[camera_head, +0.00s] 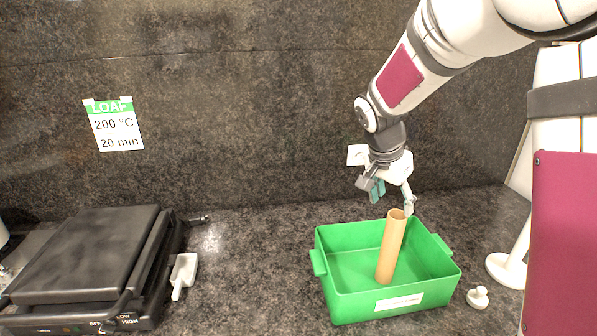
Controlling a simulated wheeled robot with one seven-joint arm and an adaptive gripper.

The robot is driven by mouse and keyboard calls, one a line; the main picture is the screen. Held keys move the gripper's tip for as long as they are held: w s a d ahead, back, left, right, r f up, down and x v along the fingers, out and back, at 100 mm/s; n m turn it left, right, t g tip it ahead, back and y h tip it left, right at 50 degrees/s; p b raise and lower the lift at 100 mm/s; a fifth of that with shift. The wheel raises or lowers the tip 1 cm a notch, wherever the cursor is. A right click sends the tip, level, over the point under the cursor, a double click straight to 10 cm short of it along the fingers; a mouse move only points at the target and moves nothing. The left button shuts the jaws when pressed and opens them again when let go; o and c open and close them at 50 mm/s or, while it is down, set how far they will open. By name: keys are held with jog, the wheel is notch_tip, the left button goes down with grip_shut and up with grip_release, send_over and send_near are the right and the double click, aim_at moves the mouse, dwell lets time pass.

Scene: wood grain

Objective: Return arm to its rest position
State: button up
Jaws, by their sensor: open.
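My gripper (392,197) is open and empty in the head view, at the right of centre. It hangs above the back part of the green bin (345,306), pointing down. A tan cylinder (391,250), like a wooden rolling pin or tube, stands tilted inside the green bin. Its top end is close to the right fingertip; I cannot tell whether they touch. My arm reaches in from the upper right.
A black contact grill (85,255) stands at the left, with a small white scoop-like object (183,273) beside it. A small whitish knob-like object (478,297) lies right of the bin. A loaf note (114,124) and a socket (357,155) are on the dark stone wall.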

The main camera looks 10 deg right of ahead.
jog(key=s+a+r+n+t+y, duration=0.1)
jog(key=s+a+r+n, duration=0.2)
jog(key=s, duration=0.5)
jog(key=s+a+r+n+t+y, duration=0.1)
jog(key=s+a+r+n, duration=0.2)
jog(key=s, duration=0.6)
jog(key=s+a+r+n+t+y, duration=0.1)
jog(key=s+a+r+n, duration=0.2)
jog(key=s+n, duration=0.3)
jog(key=shift+s+a+r+y, duration=0.4)
jog(key=shift+s+a, duration=0.2)
jog(key=shift+s, duration=0.85)
jog(key=shift+c, duration=0.3)
